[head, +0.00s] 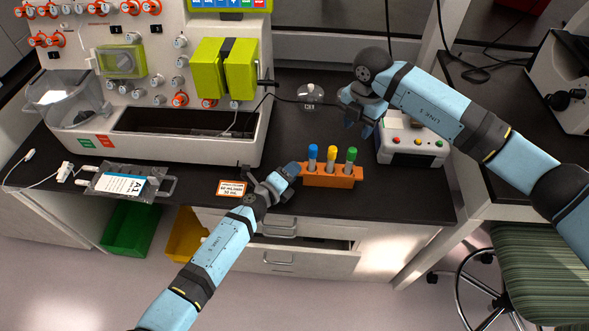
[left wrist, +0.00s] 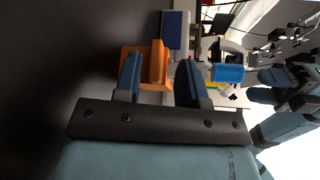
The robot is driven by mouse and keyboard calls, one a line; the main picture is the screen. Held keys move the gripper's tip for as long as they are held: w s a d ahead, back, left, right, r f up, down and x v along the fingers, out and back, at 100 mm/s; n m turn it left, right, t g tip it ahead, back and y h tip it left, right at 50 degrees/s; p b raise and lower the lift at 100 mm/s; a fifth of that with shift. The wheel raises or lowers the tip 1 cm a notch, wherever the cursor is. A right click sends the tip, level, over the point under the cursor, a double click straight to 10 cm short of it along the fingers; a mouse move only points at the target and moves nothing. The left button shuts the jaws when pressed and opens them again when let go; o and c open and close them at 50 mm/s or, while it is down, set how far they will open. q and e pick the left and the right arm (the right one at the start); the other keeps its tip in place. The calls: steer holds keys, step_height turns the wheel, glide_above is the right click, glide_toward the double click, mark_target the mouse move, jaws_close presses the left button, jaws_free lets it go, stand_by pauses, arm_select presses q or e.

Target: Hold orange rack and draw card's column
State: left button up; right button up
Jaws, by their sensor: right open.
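The orange rack (head: 332,181) stands on the dark bench. It holds upright tubes with a blue cap (head: 313,149), a yellow cap (head: 332,151) and a green cap (head: 351,153). My left gripper (head: 286,177) is at the rack's left end. In the left wrist view, its fingers (left wrist: 158,82) are apart, with an orange wall of the rack (left wrist: 157,60) showing between them; I see no clear grip. The small orange-edged card (head: 231,188) lies at the bench's front edge, left of the left gripper. My right gripper (head: 357,127) is open and empty above and behind the rack.
The cell processor (head: 160,145) fills the back left. A white device with coloured buttons (head: 412,145) stands right of the rack. A labelled bag (head: 122,184) lies at the left. A drawer (head: 300,244) is partly open below the bench.

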arm_select(q)
steer(key=shift+x, duration=0.9)
jaws_close()
steer(key=c, duration=0.5)
jaws_free()
steer(key=shift+c, duration=0.2)
jaws_close()
steer(key=shift+s+f, duration=0.1)
